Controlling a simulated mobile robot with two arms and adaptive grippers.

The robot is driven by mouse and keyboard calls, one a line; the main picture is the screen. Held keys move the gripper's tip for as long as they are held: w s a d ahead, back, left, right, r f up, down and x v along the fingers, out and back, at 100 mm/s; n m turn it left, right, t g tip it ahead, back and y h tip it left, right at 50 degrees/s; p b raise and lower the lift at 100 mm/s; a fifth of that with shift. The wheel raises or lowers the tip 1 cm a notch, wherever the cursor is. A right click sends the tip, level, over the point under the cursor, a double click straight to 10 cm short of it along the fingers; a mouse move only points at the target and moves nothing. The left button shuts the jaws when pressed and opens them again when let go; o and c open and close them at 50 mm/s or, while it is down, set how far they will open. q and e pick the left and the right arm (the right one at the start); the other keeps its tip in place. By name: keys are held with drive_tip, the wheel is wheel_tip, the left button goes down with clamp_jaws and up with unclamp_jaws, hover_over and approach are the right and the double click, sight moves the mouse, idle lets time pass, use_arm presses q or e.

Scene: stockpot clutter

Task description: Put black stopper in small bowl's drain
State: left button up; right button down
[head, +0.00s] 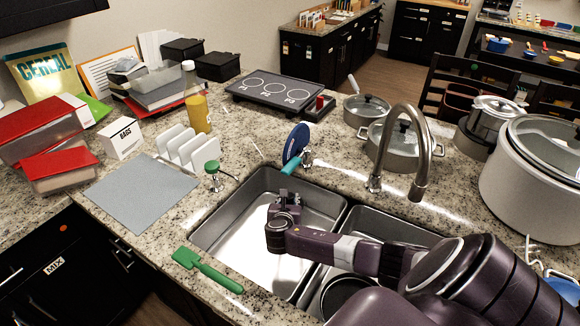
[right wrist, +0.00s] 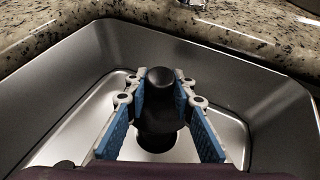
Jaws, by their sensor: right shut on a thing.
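My right gripper (head: 285,200) is low in the left sink bowl (head: 230,225), near its back wall. In the right wrist view, its blue-padded fingers (right wrist: 161,88) are shut on the black stopper (right wrist: 158,105), one pad on each side. The stopper is upright, with a rounded knob on top and a dark body below. The bowl floor around its foot shows bright steel; its lower end and any drain under it are hidden. In the head view I cannot make out the stopper. The right sink bowl (head: 375,222) is mostly covered by my right arm. My left gripper is not in view.
A dark round pan-like thing (head: 345,293) lies in the right bowl. The faucet (head: 420,150) rises behind the divider. A green scraper (head: 205,268) lies on the front edge. A blue-headed brush (head: 296,145) and a green-topped knob (head: 212,170) stand behind the left bowl.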

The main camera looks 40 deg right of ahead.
drive_tip(key=f, duration=0.4)
drive_tip(key=shift+s+a, duration=0.4)
drive_tip(key=shift+w+d+f, duration=0.1)
drive_tip(key=shift+f, duration=0.25)
wheel_tip(320, 180, down, 4)
drive_tip(key=shift+f+b, duration=0.1)
drive_tip(key=shift+b, duration=0.65)
drive_tip(key=shift+f, duration=0.2)
drive_tip(key=shift+f+b, duration=0.4)
drive_tip(key=shift+b, duration=0.15)
drive_tip(key=c, duration=1.7)
unclamp_jaws()
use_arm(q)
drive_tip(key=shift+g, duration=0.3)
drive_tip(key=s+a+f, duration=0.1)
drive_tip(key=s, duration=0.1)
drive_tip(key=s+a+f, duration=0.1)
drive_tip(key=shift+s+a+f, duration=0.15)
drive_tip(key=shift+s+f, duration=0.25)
use_arm(e)
drive_tip(key=shift+o, duration=0.2)
